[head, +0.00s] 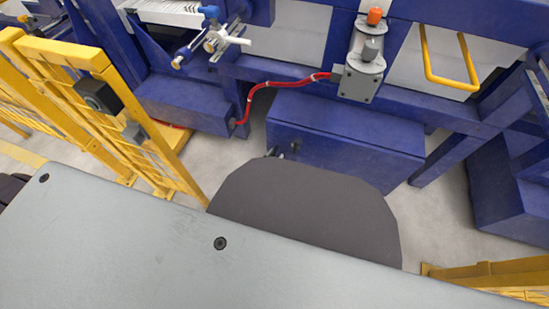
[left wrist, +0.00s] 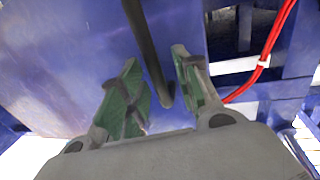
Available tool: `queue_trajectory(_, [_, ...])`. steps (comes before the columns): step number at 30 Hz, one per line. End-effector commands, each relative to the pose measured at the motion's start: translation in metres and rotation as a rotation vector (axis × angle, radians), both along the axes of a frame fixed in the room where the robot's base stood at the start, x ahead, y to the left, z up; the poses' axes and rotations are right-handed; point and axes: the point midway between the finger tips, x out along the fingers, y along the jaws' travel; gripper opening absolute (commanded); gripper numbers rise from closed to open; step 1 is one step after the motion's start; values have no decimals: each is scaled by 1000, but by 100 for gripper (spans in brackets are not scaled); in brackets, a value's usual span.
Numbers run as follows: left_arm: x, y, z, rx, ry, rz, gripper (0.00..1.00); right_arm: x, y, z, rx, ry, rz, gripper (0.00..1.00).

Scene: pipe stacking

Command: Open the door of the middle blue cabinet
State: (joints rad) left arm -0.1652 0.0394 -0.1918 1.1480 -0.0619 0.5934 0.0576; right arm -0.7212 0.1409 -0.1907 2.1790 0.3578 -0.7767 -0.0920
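The middle blue cabinet (head: 345,138) stands low under the blue frame in the head view, with its door looking shut. In the left wrist view its blue face (left wrist: 60,60) fills the left and middle. A dark bar handle (left wrist: 146,40) runs down in front of that face. My left gripper (left wrist: 155,55) is open, with its green-padded fingers on either side of the bar and gaps showing between them. In the head view only small dark parts show at the cabinet's near left edge, mostly hidden. My right gripper is not in view.
Yellow fencing (head: 108,105) stands at the left, with another yellow piece (head: 490,275) at the lower right. Bare floor (head: 450,200) lies to the cabinet's right.

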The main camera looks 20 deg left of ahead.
Motion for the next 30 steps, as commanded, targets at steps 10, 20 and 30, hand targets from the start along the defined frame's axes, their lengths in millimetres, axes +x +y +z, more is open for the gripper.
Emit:
queue_trajectory(10, [0,0,0,0,0,0,0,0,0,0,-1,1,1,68])
queue_trajectory(20, [0,0,1,0,-2,0,0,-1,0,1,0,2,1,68])
queue_trajectory(30, [-10,4,2,-3,-2,19,0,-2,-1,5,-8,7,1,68])
